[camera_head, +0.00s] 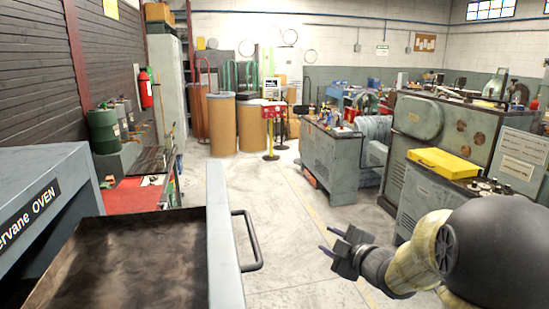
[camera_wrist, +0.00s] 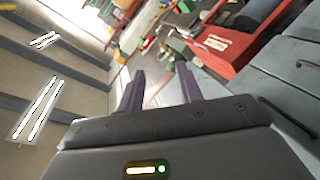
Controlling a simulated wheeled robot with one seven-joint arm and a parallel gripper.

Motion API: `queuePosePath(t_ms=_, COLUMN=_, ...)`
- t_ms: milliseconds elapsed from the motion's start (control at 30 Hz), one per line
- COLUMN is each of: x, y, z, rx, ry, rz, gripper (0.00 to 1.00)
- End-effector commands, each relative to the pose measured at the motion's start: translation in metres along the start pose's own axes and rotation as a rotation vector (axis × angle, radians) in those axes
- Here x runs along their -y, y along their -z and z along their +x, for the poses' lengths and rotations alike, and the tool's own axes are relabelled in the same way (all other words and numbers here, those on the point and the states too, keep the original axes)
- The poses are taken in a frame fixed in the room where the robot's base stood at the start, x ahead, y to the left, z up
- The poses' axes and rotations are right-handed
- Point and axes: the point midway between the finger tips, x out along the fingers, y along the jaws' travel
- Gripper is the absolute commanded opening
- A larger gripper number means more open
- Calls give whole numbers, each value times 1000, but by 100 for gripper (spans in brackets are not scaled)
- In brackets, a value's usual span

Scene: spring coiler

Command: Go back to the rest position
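My gripper (camera_head: 333,241) is at the lower right of the head view, with its two purple fingers apart. It is held in the air to the right of the open oven door's handle and does not touch it. In the wrist view my gripper (camera_wrist: 160,92) also shows two purple fingers spread, with nothing between them. My dark rounded arm links fill the lower right corner of the head view.
The oven (camera_head: 35,210) stands at the left, with its door (camera_head: 225,240) open and a metal handle (camera_head: 250,240) on it. A grey machine (camera_head: 330,155) and a yellow case (camera_head: 442,162) are at the right. The concrete floor (camera_head: 240,172) ahead is clear.

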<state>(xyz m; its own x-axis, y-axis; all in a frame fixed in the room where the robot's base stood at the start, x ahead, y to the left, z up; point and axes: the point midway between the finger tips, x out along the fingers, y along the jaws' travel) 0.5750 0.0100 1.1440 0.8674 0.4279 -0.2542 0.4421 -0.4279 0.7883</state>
Motion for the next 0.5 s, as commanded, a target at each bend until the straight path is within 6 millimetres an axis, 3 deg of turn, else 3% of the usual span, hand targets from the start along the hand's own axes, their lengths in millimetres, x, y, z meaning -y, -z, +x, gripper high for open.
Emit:
queuePosePath(t_ms=267, x=32, y=-32, z=-43, rx=451, ry=38, rz=416, gripper=36)
queuePosePath(t_ms=500, x=93, y=-34, z=-109, rx=828, ry=101, rz=817, gripper=36)
